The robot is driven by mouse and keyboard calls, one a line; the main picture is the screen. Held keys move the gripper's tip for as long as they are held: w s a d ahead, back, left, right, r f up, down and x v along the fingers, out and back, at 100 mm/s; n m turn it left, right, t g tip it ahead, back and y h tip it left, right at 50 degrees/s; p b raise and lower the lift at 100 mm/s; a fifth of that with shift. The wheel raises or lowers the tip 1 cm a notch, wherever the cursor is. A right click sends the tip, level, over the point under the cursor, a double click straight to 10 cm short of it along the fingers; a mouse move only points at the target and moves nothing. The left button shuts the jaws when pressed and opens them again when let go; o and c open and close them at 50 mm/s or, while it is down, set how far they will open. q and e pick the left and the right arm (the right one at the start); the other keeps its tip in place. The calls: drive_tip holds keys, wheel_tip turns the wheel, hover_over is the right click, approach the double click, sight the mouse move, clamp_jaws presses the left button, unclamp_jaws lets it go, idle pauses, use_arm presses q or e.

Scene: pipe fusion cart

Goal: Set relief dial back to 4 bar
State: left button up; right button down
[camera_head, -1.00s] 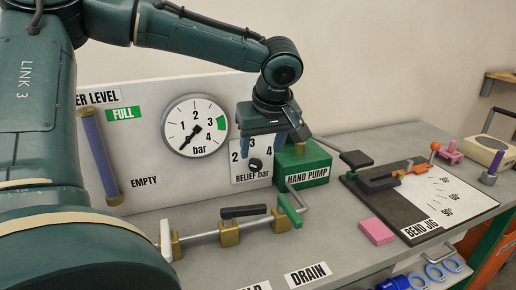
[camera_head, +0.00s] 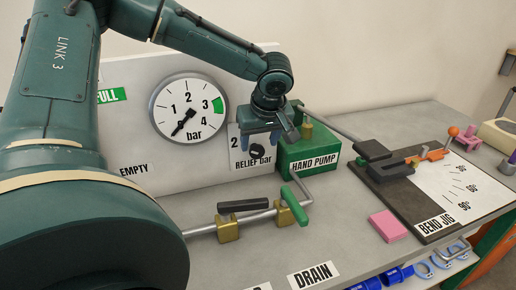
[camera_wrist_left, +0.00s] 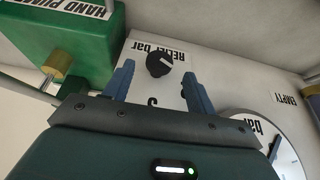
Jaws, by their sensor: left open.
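The relief dial is a small black knob (camera_head: 257,151) on a white plate marked RELIEF bar, below the gripper in the head view. My left gripper (camera_head: 262,140) is open in front of the dial plate. In the left wrist view its two blue fingers (camera_wrist_left: 159,72) stand on either side of the knob, apart from it. The gripper hides part of the dial's scale; only the 2 shows clearly in the head view. My right gripper is out of view.
A round pressure gauge (camera_head: 188,107) is left of the dial, its needle pointing low left. The green hand pump (camera_head: 309,154) stands close on the right. A pipe with brass blocks and a green handle (camera_head: 295,206) lies in front. The bend jig (camera_head: 400,190) is further right.

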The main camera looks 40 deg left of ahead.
sight(258, 149)
use_arm(q)
drive_tip(key=shift+x, duration=2)
drive_tip(key=shift+c, duration=0.3)
drive_tip(key=c, duration=0.9)
